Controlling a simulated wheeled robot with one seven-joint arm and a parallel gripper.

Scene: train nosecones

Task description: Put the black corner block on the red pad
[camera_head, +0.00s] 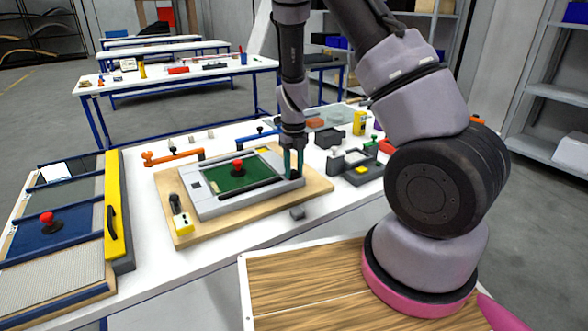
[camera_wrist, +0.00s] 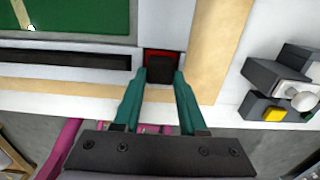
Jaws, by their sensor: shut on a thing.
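The black corner block (camera_wrist: 159,73) is between my gripper's teal fingertips in the wrist view. My gripper (camera_wrist: 162,77) is shut on it. The red pad (camera_wrist: 163,52) lies in a square recess at a corner of the light frame; only a thin red rim shows around the block. The block is over or in this recess; I cannot tell whether it touches the pad. In the head view, my gripper (camera_head: 293,164) points down at the right corner of the grey frame (camera_head: 215,207). The fingers hide the block and pad there.
The frame holds a green panel (camera_head: 235,178) with a red knob (camera_head: 239,165) and lies on a wooden board (camera_head: 319,186). A black bar (camera_wrist: 60,60) lies beside the recess. Grey fixtures (camera_head: 355,168) stand right. A small grey block (camera_head: 298,213) lies on the white table in front.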

